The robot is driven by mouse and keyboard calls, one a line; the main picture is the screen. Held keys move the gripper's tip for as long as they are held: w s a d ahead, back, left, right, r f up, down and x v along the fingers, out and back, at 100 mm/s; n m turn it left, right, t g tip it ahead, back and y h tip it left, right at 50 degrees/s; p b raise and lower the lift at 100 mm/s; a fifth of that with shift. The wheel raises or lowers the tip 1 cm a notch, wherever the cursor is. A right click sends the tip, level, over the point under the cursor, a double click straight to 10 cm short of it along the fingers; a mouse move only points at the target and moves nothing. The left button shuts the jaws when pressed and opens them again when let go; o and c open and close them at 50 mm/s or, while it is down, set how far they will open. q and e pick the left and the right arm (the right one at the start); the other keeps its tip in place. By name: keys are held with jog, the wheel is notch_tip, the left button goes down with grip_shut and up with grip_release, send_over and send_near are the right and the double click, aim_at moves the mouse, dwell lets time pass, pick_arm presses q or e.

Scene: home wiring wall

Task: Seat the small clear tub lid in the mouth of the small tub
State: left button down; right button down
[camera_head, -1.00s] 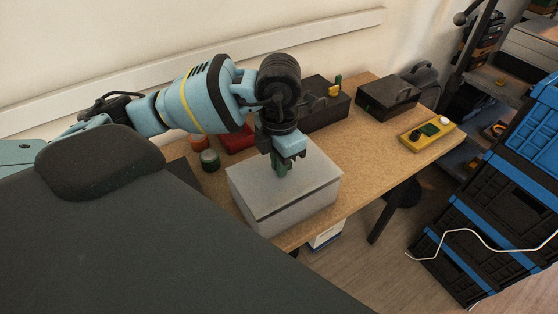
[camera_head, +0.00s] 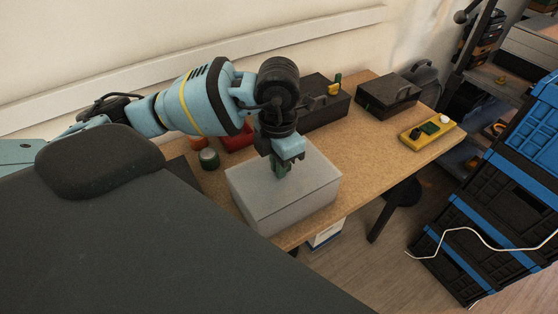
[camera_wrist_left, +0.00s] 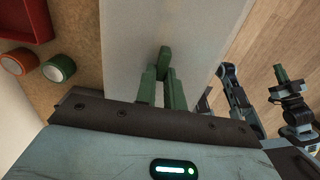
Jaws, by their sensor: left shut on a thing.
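The small clear tub lid (camera_head: 308,172) lies over the mouth of the small tub (camera_head: 290,212), a pale translucent box on the bench. Its edges look level with the tub's rim, and no dark gap shows on the visible sides. My left gripper (camera_head: 281,172) points down at the lid's middle, shut on the lid's green grip. In the left wrist view the lid (camera_wrist_left: 195,40) fills the middle, with the green grip (camera_wrist_left: 164,58) at the fingertips of my left gripper (camera_wrist_left: 162,80). My right gripper (camera_wrist_left: 281,73) shows small at the right there; its jaws are unclear.
Two round pots, one green-topped (camera_head: 209,158), and a red tray (camera_head: 238,141) stand left of the tub. Dark boxes (camera_head: 388,97) stand at the back, and a yellow switch block (camera_head: 428,131) lies right. The bench (camera_head: 372,150) between is clear. Blue-black crates (camera_head: 500,210) stand right.

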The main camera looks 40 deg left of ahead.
pick_arm(q)
jog(key=shift+f, duration=0.35)
jog(key=c, duration=1.4)
grip_release()
jog(key=shift+r, duration=3.95)
